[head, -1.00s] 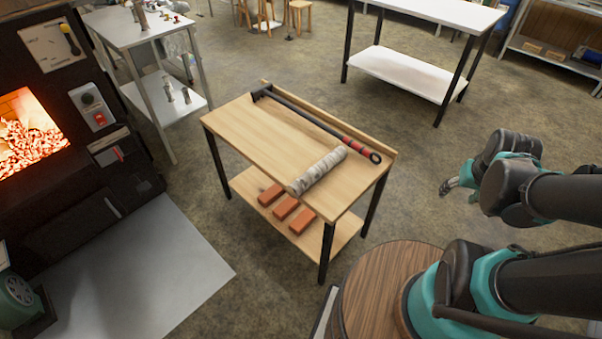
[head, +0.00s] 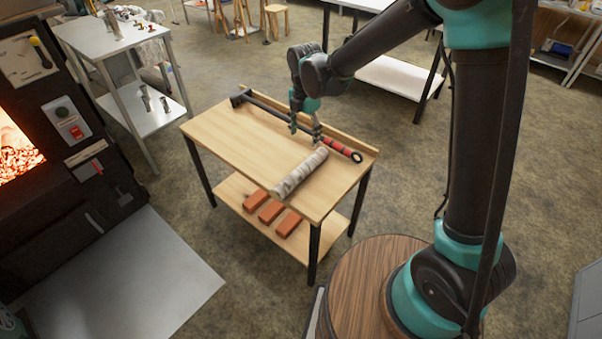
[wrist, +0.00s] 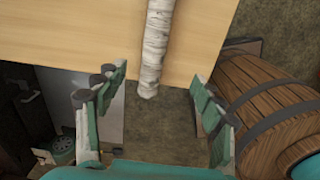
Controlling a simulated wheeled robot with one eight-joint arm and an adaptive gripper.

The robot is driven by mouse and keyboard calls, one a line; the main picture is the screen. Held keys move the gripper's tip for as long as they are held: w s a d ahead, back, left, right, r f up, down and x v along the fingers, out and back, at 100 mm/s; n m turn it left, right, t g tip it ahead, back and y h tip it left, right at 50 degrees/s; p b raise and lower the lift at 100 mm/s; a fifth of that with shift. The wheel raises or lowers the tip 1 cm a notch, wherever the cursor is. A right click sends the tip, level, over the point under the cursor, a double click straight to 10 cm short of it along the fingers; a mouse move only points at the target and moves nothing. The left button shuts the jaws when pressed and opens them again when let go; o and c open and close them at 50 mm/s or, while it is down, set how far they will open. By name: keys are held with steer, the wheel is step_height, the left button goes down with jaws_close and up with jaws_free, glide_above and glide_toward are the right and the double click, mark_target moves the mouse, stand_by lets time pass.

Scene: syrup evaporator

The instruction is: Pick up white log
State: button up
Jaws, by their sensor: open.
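The white log (head: 299,172), pale birch-like bark with grey marks, lies on the wooden table (head: 225,140) near its front right part. In the wrist view the log (wrist: 155,45) runs down from the top edge, and its end reaches the table edge. My gripper (head: 306,130) is above the table, just behind the log in the head view. In the wrist view my gripper (wrist: 160,90) is open and empty, its two fingers spread to either side of the log's end. The fingers do not appear to touch the log. The height between them is hard to tell.
A black poker with a red grip (head: 335,146) lies along the table's back ledge. Several orange bricks (head: 270,212) rest on the lower shelf. A glowing furnace (head: 15,150) stands at the left. A wooden barrel (wrist: 262,90) is right of my gripper in the wrist view.

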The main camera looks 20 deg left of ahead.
mark_target(301, 167)
steer(key=shift+n, duration=0.3)
steer(key=f, duration=1.2)
steer(key=shift+a+f, duration=0.1)
steer(key=shift+a, duration=0.2)
steer(key=shift+w+a+f, duration=0.1)
steer(key=shift+a+f, duration=0.05)
steer(key=shift+f, duration=1.2)
steer(key=shift+w+a+f, duration=0.1)
steer(key=shift+f, duration=1.2)
steer(key=c, duration=1.5)
steer(key=shift+r, duration=0.15)
steer(key=shift+c, duration=0.2)
